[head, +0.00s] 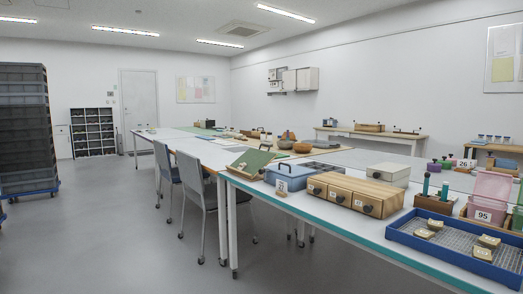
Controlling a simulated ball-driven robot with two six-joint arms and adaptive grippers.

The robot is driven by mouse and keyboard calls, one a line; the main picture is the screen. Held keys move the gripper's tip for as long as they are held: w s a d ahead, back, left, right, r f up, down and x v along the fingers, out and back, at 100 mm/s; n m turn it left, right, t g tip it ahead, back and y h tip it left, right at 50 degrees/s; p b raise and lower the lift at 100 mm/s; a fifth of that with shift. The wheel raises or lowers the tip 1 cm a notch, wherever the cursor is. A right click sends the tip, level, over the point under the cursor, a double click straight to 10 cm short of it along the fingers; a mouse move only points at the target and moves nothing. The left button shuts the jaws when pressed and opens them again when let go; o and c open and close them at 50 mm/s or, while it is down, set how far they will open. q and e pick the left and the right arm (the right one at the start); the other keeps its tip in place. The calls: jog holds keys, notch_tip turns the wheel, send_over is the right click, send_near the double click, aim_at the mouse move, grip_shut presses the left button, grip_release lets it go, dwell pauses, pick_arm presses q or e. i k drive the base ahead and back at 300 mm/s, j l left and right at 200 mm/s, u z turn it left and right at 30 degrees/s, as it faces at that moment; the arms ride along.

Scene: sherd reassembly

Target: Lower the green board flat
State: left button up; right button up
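A green board (252,161) is near the far left end of the nearest long table, left of a blue case with a dark handle. It looks tilted, its far edge higher than its near edge. What holds it up is too small to tell. A small pale block lies by its near left side. Neither of my grippers is in view, and nothing of mine touches the board.
The nearest table (333,226) carries the blue case (289,179), a wooden drawer box (343,189), a white box (388,173) and a blue mesh tray (457,248) with several sherds. Grey chairs (205,190) stand left of it. The left floor (110,225) is clear.

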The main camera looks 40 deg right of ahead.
aim_at(256, 159)
jog(key=i+l+z, duration=0.1)
jog(key=i+z, duration=0.35)
jog(key=i, duration=1.5)
